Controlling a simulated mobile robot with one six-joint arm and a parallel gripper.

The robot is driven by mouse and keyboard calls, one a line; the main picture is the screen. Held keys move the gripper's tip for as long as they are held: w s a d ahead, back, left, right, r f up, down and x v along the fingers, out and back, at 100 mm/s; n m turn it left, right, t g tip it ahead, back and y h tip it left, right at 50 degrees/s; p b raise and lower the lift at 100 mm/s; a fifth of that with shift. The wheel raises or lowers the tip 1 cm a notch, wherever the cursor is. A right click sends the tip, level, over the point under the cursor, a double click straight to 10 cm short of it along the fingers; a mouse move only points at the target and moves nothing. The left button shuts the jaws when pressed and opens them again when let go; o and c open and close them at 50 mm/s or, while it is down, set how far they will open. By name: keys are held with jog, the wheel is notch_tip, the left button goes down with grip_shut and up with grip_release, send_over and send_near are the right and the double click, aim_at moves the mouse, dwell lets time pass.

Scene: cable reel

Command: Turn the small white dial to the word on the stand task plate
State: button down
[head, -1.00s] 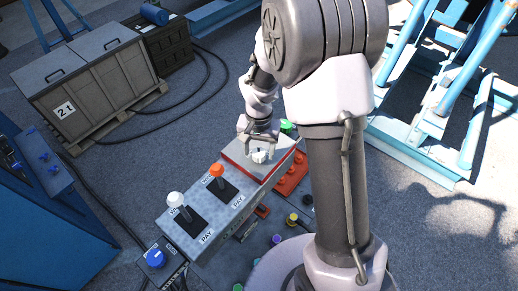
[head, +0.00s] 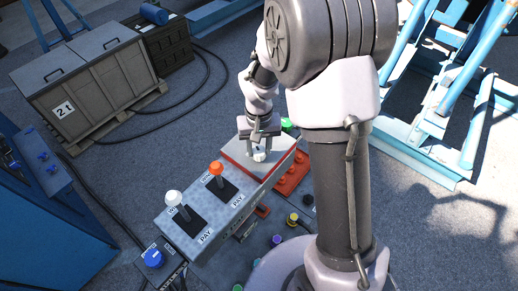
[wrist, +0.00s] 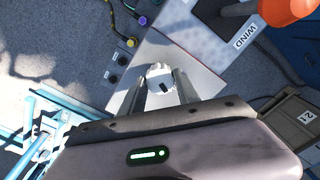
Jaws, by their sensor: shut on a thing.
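The small white dial (head: 260,156) sits on a grey, red-edged plate (head: 238,159) at the far end of the grey control stand. My gripper (head: 260,149) reaches down over it, with one finger on each side. In the wrist view the dial (wrist: 160,77), with a dark mark on its face, lies between the tips of my two fingers, and the gripper is shut on it. No word can be read on the plate around the dial in either view.
An orange-topped lever (head: 216,168) and a white-topped lever (head: 174,198) stand on the same stand, near WIND and PAY labels. A blue knob (head: 153,258) is at its near end. Red blocks (head: 292,175) and a green button (head: 287,125) lie close to the plate.

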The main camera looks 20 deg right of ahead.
aim_at(259, 151)
jog(key=n, duration=0.4)
jog(key=shift+n+b, duration=0.3)
jog(key=shift+b, duration=0.05)
jog(key=shift+w+n, duration=0.1)
jog(key=shift+n, duration=0.2)
jog(key=c, duration=0.9)
grip_release()
notch_tip(259, 151, up, 18)
jog(key=shift+f, duration=0.25)
